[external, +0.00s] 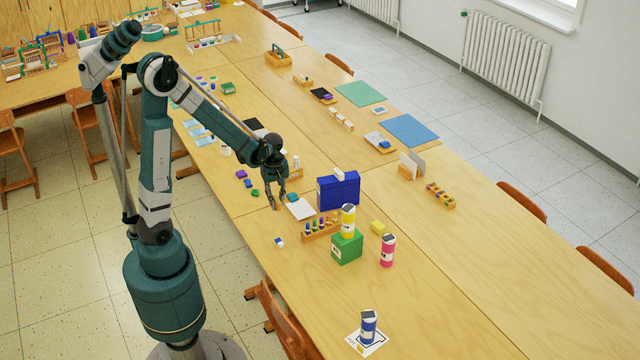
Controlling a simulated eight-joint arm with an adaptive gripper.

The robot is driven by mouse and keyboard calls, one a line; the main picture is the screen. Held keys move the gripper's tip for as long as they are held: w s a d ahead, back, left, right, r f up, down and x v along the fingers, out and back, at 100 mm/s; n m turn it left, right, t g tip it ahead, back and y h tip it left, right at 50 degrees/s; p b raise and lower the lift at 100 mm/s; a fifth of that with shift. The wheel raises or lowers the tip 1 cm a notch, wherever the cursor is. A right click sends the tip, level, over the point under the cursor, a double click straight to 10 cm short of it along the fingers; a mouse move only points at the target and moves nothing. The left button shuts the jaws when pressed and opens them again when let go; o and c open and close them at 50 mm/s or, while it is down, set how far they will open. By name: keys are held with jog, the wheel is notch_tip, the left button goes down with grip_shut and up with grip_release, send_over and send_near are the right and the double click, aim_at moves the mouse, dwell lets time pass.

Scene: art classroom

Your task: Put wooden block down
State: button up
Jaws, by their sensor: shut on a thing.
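My gripper (278,205) points down over the long wooden table (430,290), near its left edge and just left of a white sheet (301,209). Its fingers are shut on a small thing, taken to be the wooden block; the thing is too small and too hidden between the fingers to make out. I cannot tell whether the fingertips or the held thing touch the table.
A teal block (292,197) lies right beside my gripper. A blue box (338,192), a rack of coloured pegs (321,227) and a green cube (346,247) bearing a yellow bottle (348,221) stand to the right. The table's front right is mostly clear.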

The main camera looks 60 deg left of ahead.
jog(key=d+m, duration=0.4)
jog(key=d, duration=1.3)
jog(key=m, duration=0.3)
send_over(307, 277)
jog(key=shift+r, duration=0.15)
jog(key=shift+b, duration=0.3)
jog(key=shift+f+b, duration=0.8)
jog(key=shift+f, duration=2.35)
jog(key=shift+f+b, duration=0.55)
jog(key=shift+f, duration=1.35)
jog(key=shift+f, duration=0.15)
jog(key=o, duration=0.9)
